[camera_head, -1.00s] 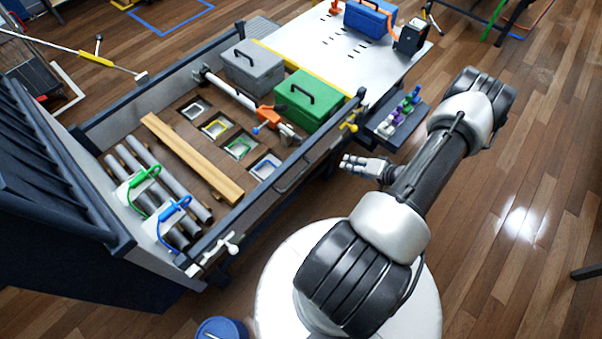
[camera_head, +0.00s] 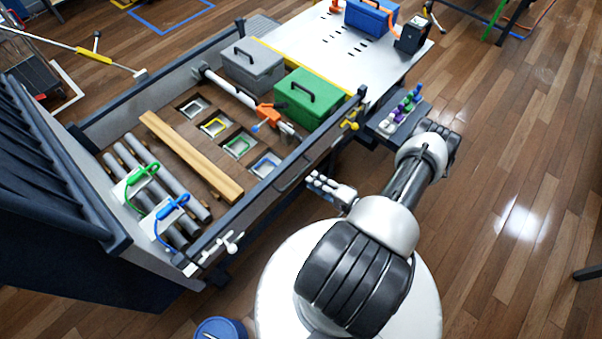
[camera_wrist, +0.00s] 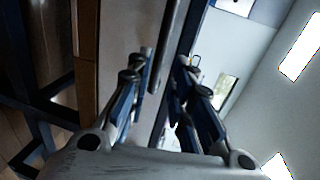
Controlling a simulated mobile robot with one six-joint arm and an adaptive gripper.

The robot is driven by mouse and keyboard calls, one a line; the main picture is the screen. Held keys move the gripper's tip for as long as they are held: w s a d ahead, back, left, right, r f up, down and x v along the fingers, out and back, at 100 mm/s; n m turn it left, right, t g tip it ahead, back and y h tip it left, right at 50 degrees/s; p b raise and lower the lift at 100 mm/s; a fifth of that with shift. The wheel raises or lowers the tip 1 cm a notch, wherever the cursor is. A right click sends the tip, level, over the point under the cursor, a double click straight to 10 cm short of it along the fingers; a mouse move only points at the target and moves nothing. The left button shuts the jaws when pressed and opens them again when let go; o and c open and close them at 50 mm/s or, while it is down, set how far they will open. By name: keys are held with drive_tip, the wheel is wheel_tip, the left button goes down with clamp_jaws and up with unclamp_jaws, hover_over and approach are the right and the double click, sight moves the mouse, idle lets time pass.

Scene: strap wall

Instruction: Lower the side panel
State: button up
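The side panel (camera_head: 262,202) is the near long wall of the cargo bed, standing upright with a dark top rail. A dark bar handle (camera_head: 292,176) shows on its outer face. A white latch (camera_head: 232,244) sits at its left end and a yellow latch (camera_head: 350,124) at its right end. My gripper (camera_head: 311,180) is just outside the panel, near the handle. In the wrist view my gripper (camera_wrist: 161,72) has its fingers apart, with a dark bar (camera_wrist: 167,45) running beyond and between the tips. I cannot tell whether they touch it.
The bed holds a grey box (camera_head: 252,68), a green box (camera_head: 310,98), a wooden beam (camera_head: 190,157) and several grey pipes. A side shelf (camera_head: 385,137) with small coloured items is close to my arm. A blue bucket (camera_head: 220,328) stands on the floor. Floor at right is clear.

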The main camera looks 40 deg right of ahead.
sight(301, 171)
drive_tip(key=b+x, duration=0.1)
drive_tip(key=x, duration=0.6)
drive_tip(key=shift+w, duration=0.2)
drive_tip(key=shift+c, duration=0.3)
clamp_jaws()
